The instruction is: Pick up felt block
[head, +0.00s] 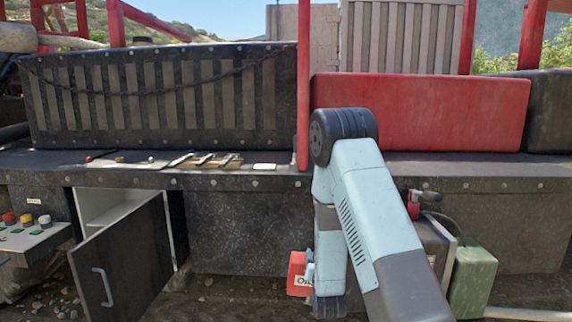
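I cannot pick out a felt block for certain. Several small items lie on the dark ledge (225,179), among them a small pale flat piece (264,167), too small to identify. My arm rises from the lower right, bends at a dark elbow and runs down to a dark wrist joint at the bottom centre. My gripper's fingers do not show, so what they hold is hidden.
Flat tools (205,160) lie on the ledge. Below, a cabinet door (125,255) stands open. A button panel (30,238) is at the left. A red can (297,272) stands beside my wrist, and a green canister (472,282) at the right.

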